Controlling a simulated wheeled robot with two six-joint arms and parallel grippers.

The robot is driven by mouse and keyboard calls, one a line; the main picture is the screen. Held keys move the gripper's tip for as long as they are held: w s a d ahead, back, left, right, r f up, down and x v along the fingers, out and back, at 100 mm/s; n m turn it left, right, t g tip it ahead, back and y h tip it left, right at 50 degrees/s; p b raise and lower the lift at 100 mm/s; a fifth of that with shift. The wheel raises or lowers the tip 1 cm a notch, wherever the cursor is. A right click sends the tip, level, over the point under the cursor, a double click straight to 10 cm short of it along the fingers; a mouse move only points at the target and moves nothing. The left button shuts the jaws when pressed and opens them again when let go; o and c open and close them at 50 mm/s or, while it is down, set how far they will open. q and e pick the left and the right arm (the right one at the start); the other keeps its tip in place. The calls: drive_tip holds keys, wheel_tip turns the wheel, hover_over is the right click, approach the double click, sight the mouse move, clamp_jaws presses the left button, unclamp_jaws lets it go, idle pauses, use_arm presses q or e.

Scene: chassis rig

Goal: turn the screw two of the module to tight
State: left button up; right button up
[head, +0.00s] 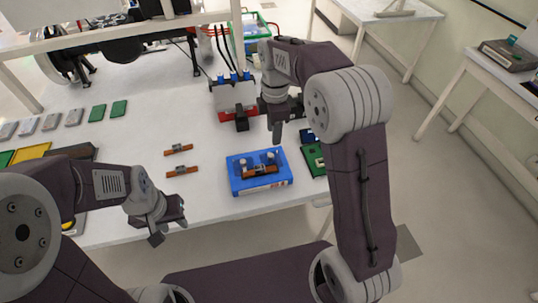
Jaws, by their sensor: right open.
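A blue tray-like block (238,184) sits near the front edge of the white table. A small orange-brown and dark module (260,171) lies on it, with two pale round knobs that look like screws at its back, one at the left (242,162) and one at the right (270,157). I cannot tell which is screw two or how tight either is. My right gripper (287,117) is open above and behind the blue block, apart from the module. My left gripper (168,228) is open and empty at the table's front edge, left of the block.
Two orange-brown parts (180,171) lie left. Green and grey pieces (97,113) lie further left. The table between is clear.

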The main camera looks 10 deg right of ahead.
sight(271, 155)
drive_tip(key=f, duration=0.6)
drive_tip(key=a+f+b, duration=0.1)
drive_tip(key=f, duration=0.3)
drive_tip(key=shift+s, duration=0.15)
drive_tip(key=shift+c, duration=0.3)
clamp_jaws()
